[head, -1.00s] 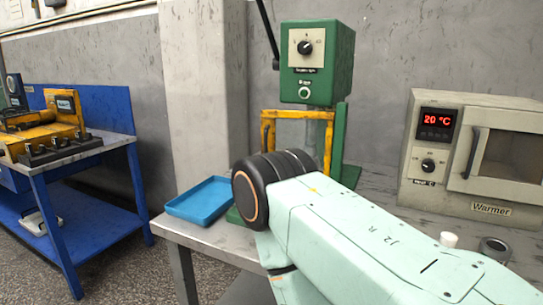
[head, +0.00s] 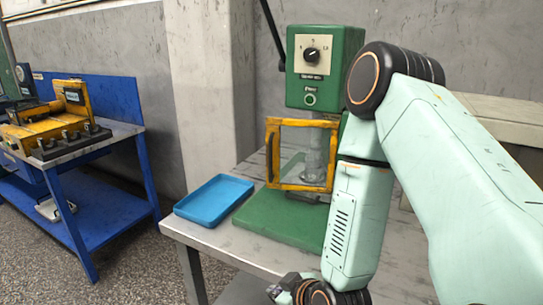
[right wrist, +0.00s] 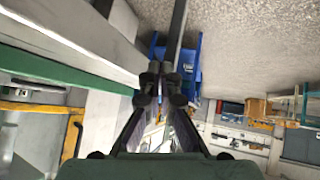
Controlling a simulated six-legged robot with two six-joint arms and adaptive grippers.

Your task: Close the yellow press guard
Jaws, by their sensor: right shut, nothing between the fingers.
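The yellow press guard (head: 269,152) is a rectangular frame around a clear panel, on the front of the green press (head: 322,92). Its bottom bar stands above the green base plate, and the press ram shows through the panel. I cannot tell how far it is from closed. In the right wrist view a yellow frame, likely the guard (right wrist: 74,135), shows at the lower left. My right gripper (right wrist: 161,84) is shut and empty, apart from that frame. In the head view my right wrist hangs at the bottom edge, in front of the table, with the fingers mostly hidden. My left gripper is out of view.
A blue tray (head: 214,199) lies on the grey table (head: 215,240) left of the press. A dark lever (head: 271,32) rises beside the press head. The warmer (head: 505,122) at the right is mostly hidden by my right arm. A blue workbench (head: 100,215) stands at the left.

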